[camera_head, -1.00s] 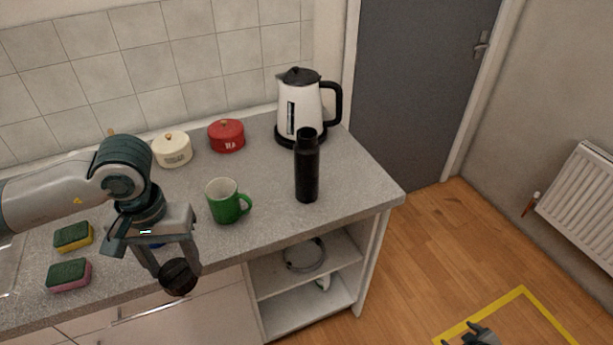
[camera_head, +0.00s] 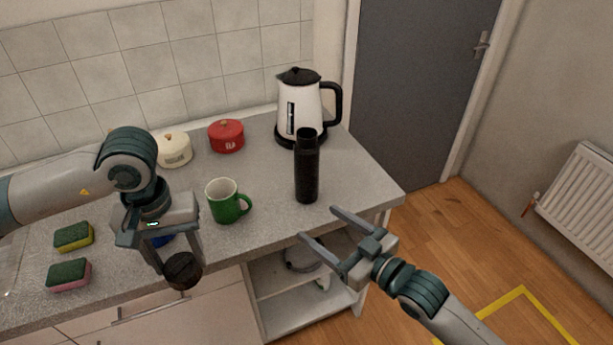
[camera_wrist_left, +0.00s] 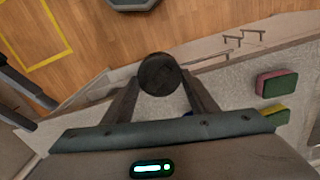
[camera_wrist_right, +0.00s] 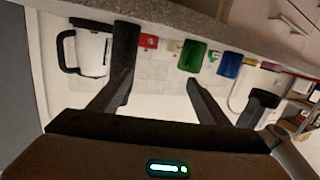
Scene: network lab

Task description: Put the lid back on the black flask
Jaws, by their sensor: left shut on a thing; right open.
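The black flask (camera_head: 307,172) stands upright on the counter, in front of the kettle. In the right wrist view it shows as a dark upright shape (camera_wrist_right: 124,50) beyond the fingers. My left gripper (camera_head: 183,262) is shut on the round black lid (camera_head: 183,271), held out at the counter's front edge. The lid also shows between the fingers in the left wrist view (camera_wrist_left: 159,74). My right gripper (camera_head: 318,222) is open and empty, just in front of the counter edge, below and to the right of the flask, with a gap between them.
A green mug (camera_head: 224,203) stands left of the flask. The white kettle (camera_head: 304,108) is behind it. A red tin (camera_head: 226,136) and a cream tin (camera_head: 175,150) stand near the wall. Two sponges (camera_head: 70,275) lie at the left. The counter right of the flask is clear.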

